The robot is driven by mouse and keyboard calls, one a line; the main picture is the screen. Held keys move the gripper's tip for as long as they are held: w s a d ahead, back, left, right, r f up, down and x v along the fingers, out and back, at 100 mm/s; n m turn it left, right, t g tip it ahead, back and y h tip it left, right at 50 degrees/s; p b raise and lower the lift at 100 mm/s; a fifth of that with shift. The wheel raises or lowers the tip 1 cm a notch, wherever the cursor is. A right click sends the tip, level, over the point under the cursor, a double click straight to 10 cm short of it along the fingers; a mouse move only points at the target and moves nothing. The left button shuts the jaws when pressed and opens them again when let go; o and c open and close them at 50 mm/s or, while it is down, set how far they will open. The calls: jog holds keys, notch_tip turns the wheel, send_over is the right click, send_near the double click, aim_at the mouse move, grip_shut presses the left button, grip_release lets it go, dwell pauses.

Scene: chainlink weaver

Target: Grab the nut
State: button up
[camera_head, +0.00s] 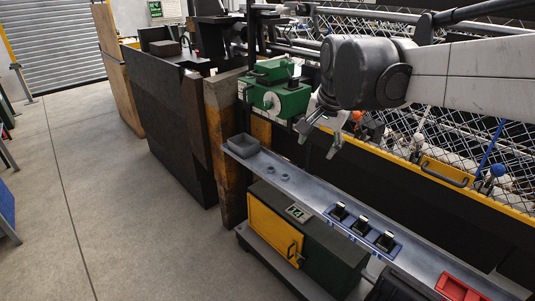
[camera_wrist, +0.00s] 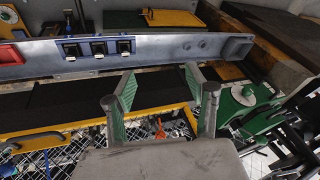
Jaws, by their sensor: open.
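Two small dark ring-shaped nuts lie on the long grey shelf (camera_head: 310,192): one nut (camera_head: 270,169) is closer to the shelf's left end and the other nut (camera_head: 285,177) is just right of it. In the wrist view they show as small dark spots, one nut (camera_wrist: 203,43) and the other nut (camera_wrist: 187,45), beyond the fingers. My gripper (camera_head: 318,142) is open and empty, above and behind the shelf, apart from the nuts. In the wrist view my gripper (camera_wrist: 160,90) has its two fingers spread, with green inner pads.
A small grey bin (camera_head: 241,146) sits at the shelf's left end. A blue holder (camera_head: 340,226) with three black pieces and a red bin (camera_head: 458,290) are to the right. A green machine (camera_head: 275,95) stands close left of my gripper. Chain-link mesh (camera_head: 460,130) is behind.

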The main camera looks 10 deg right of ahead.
jog(key=w+m+g, duration=0.1)
jog(key=w+m, duration=0.2)
jog(key=w, duration=0.6)
jog(key=m+g+b, duration=0.1)
jog(key=m+g, duration=0.3)
jog(key=m, duration=0.7)
send_over(284, 180)
jog(key=w, duration=0.1)
notch_tip(284, 180, down, 22)
jog(key=f, duration=0.8)
jog(key=shift+d+b, duration=0.2)
jog(key=shift+b, duration=0.1)
jog(key=shift+w+d+f, duration=0.15)
jog(key=shift+f, duration=1.2)
jog(key=shift+w+d+f, duration=0.1)
jog(key=shift+d+f, duration=0.05)
jog(key=shift+f, duration=1.2)
jog(key=c, duration=1.3)
jog(key=shift+o, duration=0.2)
jog(key=shift+r, duration=0.2)
